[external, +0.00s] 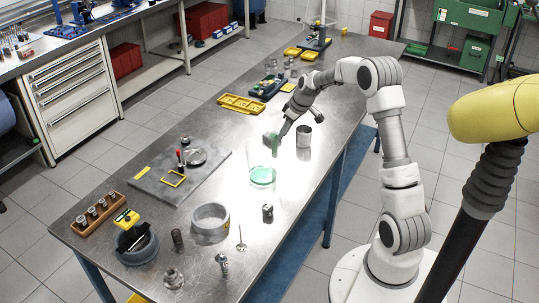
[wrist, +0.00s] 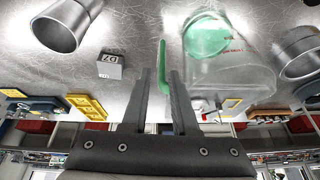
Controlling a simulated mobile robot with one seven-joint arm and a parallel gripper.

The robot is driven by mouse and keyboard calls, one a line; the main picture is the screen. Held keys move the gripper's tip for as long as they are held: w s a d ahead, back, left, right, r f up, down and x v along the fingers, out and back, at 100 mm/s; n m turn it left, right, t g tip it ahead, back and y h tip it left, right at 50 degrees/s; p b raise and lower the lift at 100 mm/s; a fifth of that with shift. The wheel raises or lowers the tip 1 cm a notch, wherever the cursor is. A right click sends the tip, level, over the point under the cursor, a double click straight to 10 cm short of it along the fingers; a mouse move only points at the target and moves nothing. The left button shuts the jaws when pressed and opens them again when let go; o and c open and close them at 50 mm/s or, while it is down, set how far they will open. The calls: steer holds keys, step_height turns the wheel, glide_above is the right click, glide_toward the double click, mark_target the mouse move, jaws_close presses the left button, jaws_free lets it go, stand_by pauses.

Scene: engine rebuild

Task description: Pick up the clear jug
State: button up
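The clear jug (external: 262,177) stands on the steel workbench, with green at its bottom and a green upright handle (external: 274,144) on its far side. In the wrist view the jug's transparent body (wrist: 235,65) is at the upper right, and its green handle (wrist: 162,60) shows between my two fingertips. My gripper (external: 281,135) is low over the bench beside the handle. The fingers (wrist: 162,80) are apart, with a visible gap on the handle's left; the right finger looks close to it. I cannot tell whether it touches.
A metal cylinder (external: 304,137) stands right of the jug. A grey block marked D7 (wrist: 109,66) lies near my gripper. A grey ring (external: 210,222) and a small dark cylinder (external: 267,212) stand nearer the front. A dark plate (external: 150,188) lies left; a yellow tray (external: 241,104) is farther back.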

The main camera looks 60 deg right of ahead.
mark_target(275, 148)
steer(key=b+x, duration=0.2)
steer(key=x, duration=0.7)
jaws_close()
steer(key=shift+r, duration=0.1)
stand_by(1.3)
